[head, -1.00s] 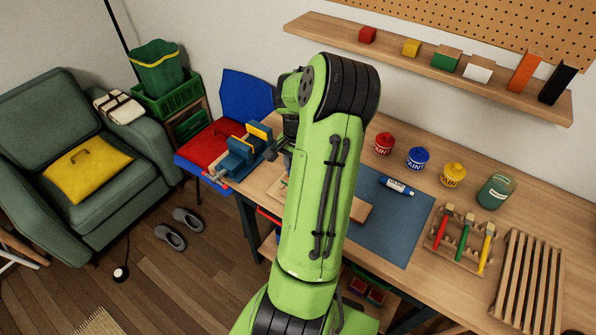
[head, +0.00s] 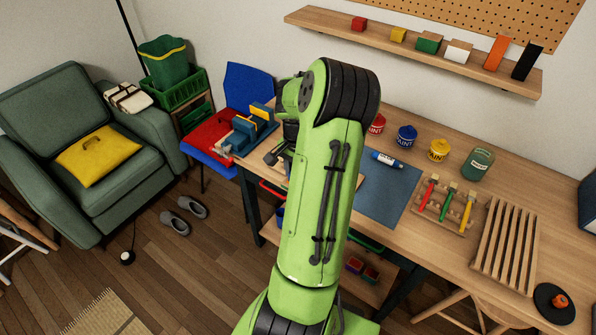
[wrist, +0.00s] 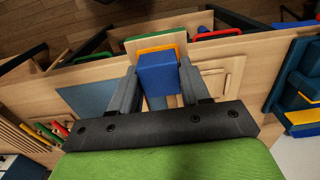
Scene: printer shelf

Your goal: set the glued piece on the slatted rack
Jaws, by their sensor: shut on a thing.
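The piece is between the two grey fingers, over the workbench. In the head view my green arm hides the piece and most of the gripper. The slatted rack (head: 507,248), pale wood with several parallel slats, lies empty at the right of the bench. It also shows at the left edge of the wrist view (wrist: 17,140), well apart from the gripper.
A blue vise (head: 250,130) stands at the bench's left end. A blue mat (head: 385,195) with a glue tube (head: 387,159) is mid-bench. A holder with coloured-handled tools (head: 446,206) stands just left of the rack. Paint cans (head: 405,137) and a jar (head: 477,163) line the back.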

